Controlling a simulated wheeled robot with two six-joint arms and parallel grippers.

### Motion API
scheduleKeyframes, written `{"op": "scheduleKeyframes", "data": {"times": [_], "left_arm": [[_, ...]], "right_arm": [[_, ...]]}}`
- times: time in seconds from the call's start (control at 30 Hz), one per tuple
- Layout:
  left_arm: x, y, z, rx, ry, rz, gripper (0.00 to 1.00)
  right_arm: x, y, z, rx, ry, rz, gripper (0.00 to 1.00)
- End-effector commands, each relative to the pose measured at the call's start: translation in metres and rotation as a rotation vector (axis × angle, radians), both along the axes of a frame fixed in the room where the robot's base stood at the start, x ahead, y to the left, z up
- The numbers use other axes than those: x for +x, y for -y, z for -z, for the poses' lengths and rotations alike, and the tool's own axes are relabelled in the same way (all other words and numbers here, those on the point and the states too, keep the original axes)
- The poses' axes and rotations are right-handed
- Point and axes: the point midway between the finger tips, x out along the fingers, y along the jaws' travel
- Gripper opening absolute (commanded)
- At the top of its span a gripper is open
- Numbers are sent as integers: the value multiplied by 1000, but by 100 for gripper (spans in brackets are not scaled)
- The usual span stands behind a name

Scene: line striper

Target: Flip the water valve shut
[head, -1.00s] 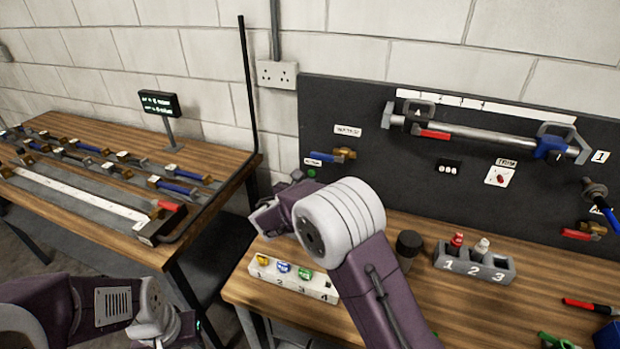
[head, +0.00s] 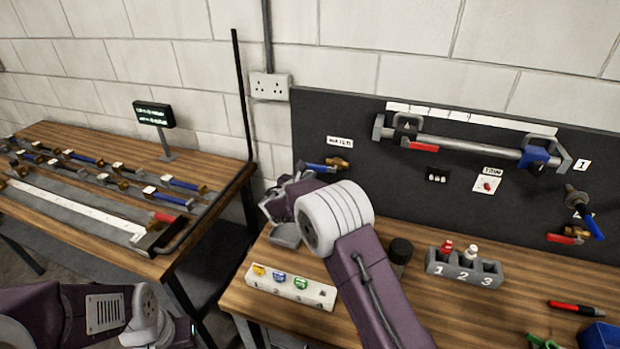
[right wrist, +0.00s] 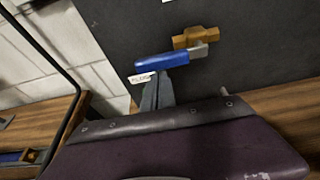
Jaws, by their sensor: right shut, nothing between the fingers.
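The valve on the dark board has a brass body (head: 339,162) and a blue lever (head: 317,168) pointing left. In the right wrist view the blue lever (right wrist: 160,60) lies roughly sideways, left of the brass body (right wrist: 193,38), with a small white tag at its left end. My right gripper (head: 298,176) is at the valve's left, partly hidden by its own wrist. In the wrist view its shut, empty fingers (right wrist: 157,90) end just below the lever; I cannot tell whether they touch it. My left gripper (head: 182,332) is low at the left, its fingers unclear.
A numbered block (head: 290,288) and a grey rack (head: 463,268) with bottles stand on the right bench. A dark cylinder (head: 400,252) is near my right forearm. A red-handled valve (head: 563,238) is at the board's right. A clamped pipe (head: 470,142) runs across the board.

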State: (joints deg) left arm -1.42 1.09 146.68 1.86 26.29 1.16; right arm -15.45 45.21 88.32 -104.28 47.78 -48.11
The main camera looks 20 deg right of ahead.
Motion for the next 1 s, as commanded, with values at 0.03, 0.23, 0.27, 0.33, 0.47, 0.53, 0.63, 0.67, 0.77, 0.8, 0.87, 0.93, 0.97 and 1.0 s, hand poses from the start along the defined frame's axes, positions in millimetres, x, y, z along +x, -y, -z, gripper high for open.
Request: {"op": "scheduleKeyframes", "data": {"times": [0.03, 0.23, 0.27, 0.33, 0.47, 0.53, 0.63, 0.67, 0.77, 0.8, 0.87, 0.93, 0.97, 1.0], "left_arm": [[0, 0, 1, 0, 0, 0, 36], [0, 0, 14, 0, 0, 0, 36], [0, 0, 17, 0, 0, 0, 36], [0, 0, 22, 0, 0, 0, 36], [0, 0, 40, 0, 0, 0, 36], [0, 0, 54, 0, 0, 0, 36], [0, 0, 76, 0, 0, 0, 36], [0, 0, 82, 0, 0, 0, 36], [0, 0, 102, 0, 0, 0, 36], [0, 0, 110, 0, 0, 0, 36], [0, 0, 122, 0, 0, 0, 36], [0, 0, 135, 0, 0, 0, 36], [0, 0, 141, 0, 0, 0, 36], [0, 0, 148, 0, 0, 0, 36]], "right_arm": [[0, 0, 0, 2, 1, 0, 0], [0, -1, 1, 35, 25, 0, 0], [0, -1, 1, 46, 32, 1, 0], [1, -1, -2, 67, 46, 1, 0], [1, -1, -4, 123, 87, 1, 0], [1, -1, -6, 167, 118, 1, 0], [1, -1, -11, 244, 171, 1, 0], [1, -1, -13, 268, 187, 0, 0], [1, -1, -19, 347, 240, 0, 0], [1, 0, -22, 378, 263, 2, 0], [0, 0, -26, 426, 295, 1, 0], [-1, 1, -31, 480, 332, 1, 0], [-1, 2, -32, 505, 347, 1, 0], [-2, 3, -35, 537, 369, 1, 0]]}}
